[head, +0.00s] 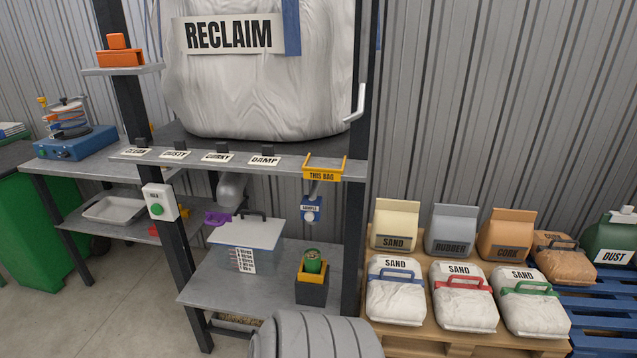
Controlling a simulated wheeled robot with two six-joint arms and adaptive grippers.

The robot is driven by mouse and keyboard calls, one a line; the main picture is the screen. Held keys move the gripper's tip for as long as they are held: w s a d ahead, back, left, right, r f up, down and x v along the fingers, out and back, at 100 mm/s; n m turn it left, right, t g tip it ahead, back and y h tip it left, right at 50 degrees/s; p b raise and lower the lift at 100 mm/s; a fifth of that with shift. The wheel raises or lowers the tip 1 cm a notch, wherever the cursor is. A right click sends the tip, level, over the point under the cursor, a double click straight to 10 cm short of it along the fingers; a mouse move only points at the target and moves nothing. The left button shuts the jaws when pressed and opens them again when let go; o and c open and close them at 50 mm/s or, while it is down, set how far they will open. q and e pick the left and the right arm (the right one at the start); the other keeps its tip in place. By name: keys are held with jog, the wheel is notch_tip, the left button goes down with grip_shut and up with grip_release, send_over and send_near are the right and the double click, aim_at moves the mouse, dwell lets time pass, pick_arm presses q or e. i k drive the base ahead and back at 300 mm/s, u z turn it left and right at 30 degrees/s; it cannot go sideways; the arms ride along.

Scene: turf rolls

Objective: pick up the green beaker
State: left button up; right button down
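Neither of my grippers is in view, and nothing is touching the beaker.
A blue sampler (311,209) hangs above the beaker under the labelled upper shelf (222,171). A grey ribbed object (313,338) fills the bottom foreground. A pallet with sand bags (396,292) lies right.

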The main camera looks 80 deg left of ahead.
aim_at(312, 256)
jog(key=u, duration=0.55)
jog(key=i, duration=0.85)
jog(key=u, duration=0.8)
